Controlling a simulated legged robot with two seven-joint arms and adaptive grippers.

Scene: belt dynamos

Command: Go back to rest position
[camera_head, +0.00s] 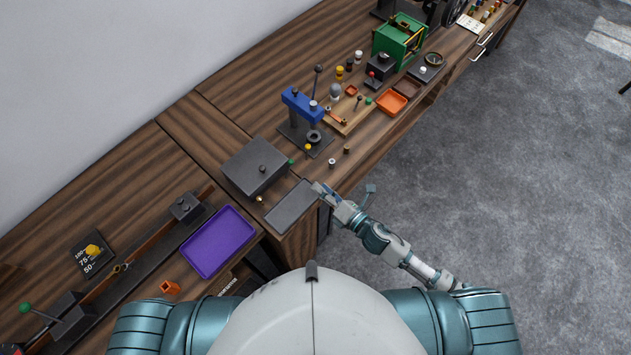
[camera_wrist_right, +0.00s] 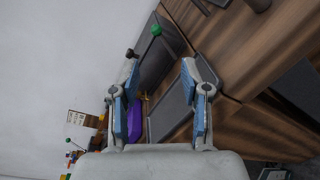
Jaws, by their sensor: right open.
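My right gripper (camera_head: 323,190) is over the front edge of the bench, beside the right end of a flat grey plate (camera_head: 290,206). In the right wrist view my right gripper (camera_wrist_right: 160,72) has its two blue-padded fingers spread apart with nothing held between them. The grey plate (camera_wrist_right: 170,109) shows beyond and below the fingers in that view. My right arm reaches in from the lower right over the floor. My left gripper is not in the head view; only my left shoulder shows at the bottom.
A dark lidded box (camera_head: 255,166) and a blue press (camera_head: 301,104) stand near my right gripper. A purple tray (camera_head: 218,241) lies to the left. An orange tray (camera_head: 391,103) and a green-framed machine (camera_head: 399,40) stand farther along the bench. The grey floor (camera_head: 500,170) at right is clear.

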